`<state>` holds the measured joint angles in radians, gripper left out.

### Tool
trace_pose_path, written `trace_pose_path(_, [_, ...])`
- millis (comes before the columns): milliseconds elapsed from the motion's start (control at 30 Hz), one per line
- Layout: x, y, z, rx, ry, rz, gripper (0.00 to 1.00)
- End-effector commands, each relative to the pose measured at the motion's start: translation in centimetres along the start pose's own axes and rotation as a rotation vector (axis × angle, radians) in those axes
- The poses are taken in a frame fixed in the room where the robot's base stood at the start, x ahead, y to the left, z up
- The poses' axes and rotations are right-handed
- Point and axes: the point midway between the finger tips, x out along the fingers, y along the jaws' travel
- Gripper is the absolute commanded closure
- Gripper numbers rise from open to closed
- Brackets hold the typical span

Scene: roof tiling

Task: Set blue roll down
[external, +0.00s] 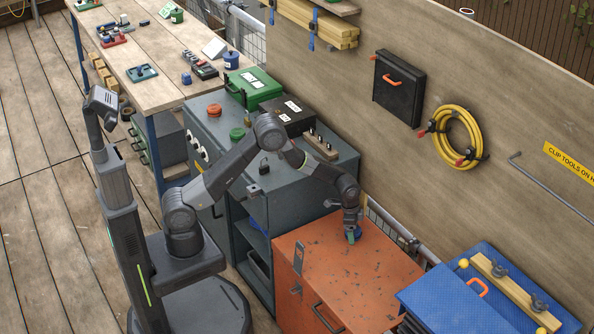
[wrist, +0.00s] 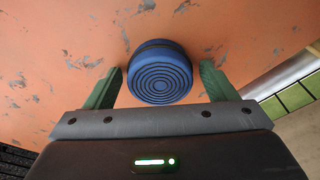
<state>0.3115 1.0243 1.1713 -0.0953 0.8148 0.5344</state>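The blue roll (wrist: 160,75) shows in the wrist view as a short round thing with dark rings on the end facing me. It appears to stand on the scuffed orange cabinet top (external: 330,262). My gripper (wrist: 160,88) has its two green fingers on either side of the roll, with a visible gap on each side, so it is open and not touching it. In the external view my gripper (external: 354,233) points down at the cabinet top near its back edge. Only a little blue of the roll (external: 349,238) shows there, the rest hidden by the gripper.
A grey cabinet with a dark case (external: 287,115) and a green case (external: 254,88) stands left of the orange one. A blue ribbed box (external: 440,300) is at the right. A metal rail (external: 392,228) runs behind. The orange top is otherwise clear.

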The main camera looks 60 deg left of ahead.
Motion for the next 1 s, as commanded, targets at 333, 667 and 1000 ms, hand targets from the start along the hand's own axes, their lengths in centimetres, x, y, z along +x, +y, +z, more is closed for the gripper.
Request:
trace_pose_path(333, [-1.8, 0.0, -0.1, 0.0, 0.002, -0.001, 0.21])
trace_pose_path(667, [-8.9, -0.1, -0.1, 0.0, 0.003, -0.002, 0.21])
trace_pose_path(1000, [-12.3, 0.0, 0.0, 0.0, 0.0, 0.0, 0.21])
